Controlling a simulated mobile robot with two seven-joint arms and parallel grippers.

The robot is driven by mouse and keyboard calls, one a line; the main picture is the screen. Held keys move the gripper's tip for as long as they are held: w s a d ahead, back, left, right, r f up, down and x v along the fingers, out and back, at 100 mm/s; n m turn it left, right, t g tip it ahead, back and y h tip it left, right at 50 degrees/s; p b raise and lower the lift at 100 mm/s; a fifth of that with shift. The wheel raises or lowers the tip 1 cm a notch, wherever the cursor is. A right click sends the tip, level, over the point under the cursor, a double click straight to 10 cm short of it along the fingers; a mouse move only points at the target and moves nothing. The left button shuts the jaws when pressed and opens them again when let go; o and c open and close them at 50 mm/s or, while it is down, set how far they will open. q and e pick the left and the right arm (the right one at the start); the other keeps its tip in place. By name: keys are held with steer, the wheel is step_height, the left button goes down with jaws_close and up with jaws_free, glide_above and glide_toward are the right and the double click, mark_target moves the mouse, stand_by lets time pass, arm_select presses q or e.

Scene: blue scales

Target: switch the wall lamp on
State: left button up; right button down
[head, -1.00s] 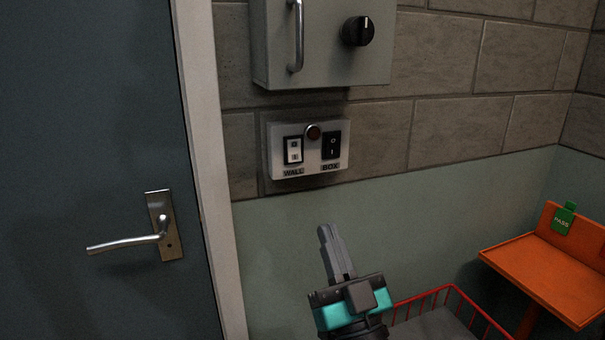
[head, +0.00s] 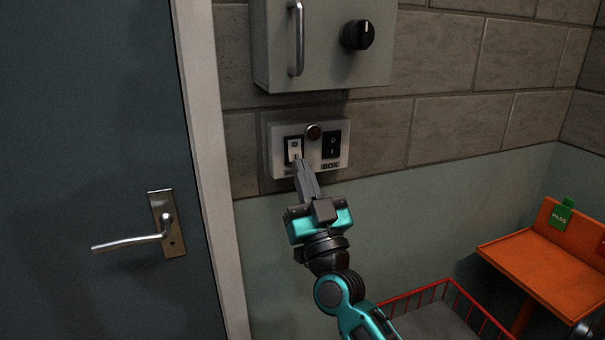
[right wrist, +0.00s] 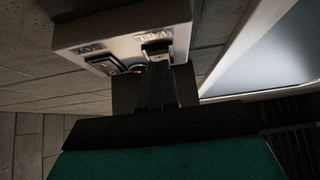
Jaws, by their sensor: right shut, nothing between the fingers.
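A pale switch plate (head: 311,130) is fixed to the wall below a grey box. In the right wrist view the fingers (right wrist: 157,85) reach up to the plate (right wrist: 115,38). My left gripper is not in view. No lamp shows.
A grey wall box (head: 322,45) with a handle and black dial hangs above the plate. A dark door (head: 90,120) with a lever handle (head: 135,242) is at left. A red wire basket (head: 430,310) and an orange bench (head: 540,265) with a green PASS tag (head: 561,217) are at lower right.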

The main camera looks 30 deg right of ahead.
steer(key=shift+w+d, duration=0.1)
steer(key=shift+w, duration=0.15)
